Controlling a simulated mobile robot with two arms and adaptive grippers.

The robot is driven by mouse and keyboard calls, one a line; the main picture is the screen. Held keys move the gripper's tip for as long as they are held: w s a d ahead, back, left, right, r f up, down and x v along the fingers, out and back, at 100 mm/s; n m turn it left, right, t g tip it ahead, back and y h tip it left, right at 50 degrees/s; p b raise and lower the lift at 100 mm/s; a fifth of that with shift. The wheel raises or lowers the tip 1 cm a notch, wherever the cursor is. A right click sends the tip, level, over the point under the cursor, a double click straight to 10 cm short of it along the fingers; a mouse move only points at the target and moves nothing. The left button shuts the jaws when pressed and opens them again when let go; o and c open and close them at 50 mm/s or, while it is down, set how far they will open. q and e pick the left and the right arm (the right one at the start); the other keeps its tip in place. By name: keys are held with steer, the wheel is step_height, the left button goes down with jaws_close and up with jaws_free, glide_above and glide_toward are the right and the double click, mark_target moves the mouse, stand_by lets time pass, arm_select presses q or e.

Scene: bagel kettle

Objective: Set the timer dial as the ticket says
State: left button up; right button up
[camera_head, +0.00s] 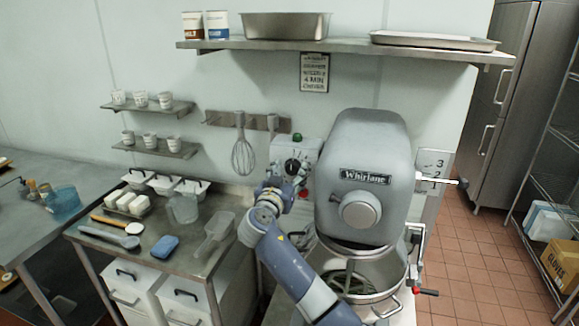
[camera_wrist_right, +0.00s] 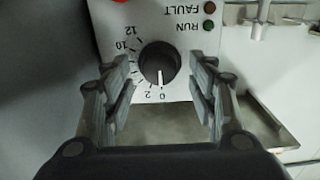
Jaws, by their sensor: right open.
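The timer dial (camera_wrist_right: 158,63) is a round black knob on a white panel (camera_wrist_right: 105,22), seen upside down in the right wrist view. Its white pointer line points at 0; the marks 2, 10 and 12 also show. My right gripper (camera_wrist_right: 160,88) is open, with one finger on each side of the knob in the picture; I see no clear contact. In the head view the dial (camera_head: 293,166) is on the box left of the mixer, with my right gripper (camera_head: 283,186) in front of it. The ticket (camera_head: 314,72) hangs under the shelf; one line seems to read 4 MIN. My left gripper is out of view.
The large grey mixer (camera_head: 368,150) stands close to the right of my right arm. A steel table (camera_head: 150,250) with a scoop (camera_head: 215,232), jug (camera_head: 184,208) and blue sponge (camera_head: 164,246) is to the left. A whisk (camera_head: 243,155) hangs behind.

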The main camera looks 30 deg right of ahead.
steer(key=shift+w+d, duration=0.2)
steer(key=c, duration=1.1)
steer(key=shift+o, duration=0.2)
steer(key=shift+f+b, duration=0.1)
steer(key=shift+b, duration=0.3)
steer(key=m+b, duration=0.2)
steer(key=b, duration=0.4)
steer(key=m+b, duration=0.3)
steer(key=b, duration=0.3)
steer(key=m+b, duration=0.2)
steer(key=b, duration=0.4)
steer(key=shift+s+f+m, duration=0.1)
steer(key=shift+f+m, duration=0.2)
steer(key=shift+d+r+m+b, duration=0.1)
steer(key=shift+r+m+b, duration=0.2)
steer(key=shift+m+b, duration=0.95)
steer(key=shift+n+b, duration=0.3)
steer(key=shift+n, duration=0.05)
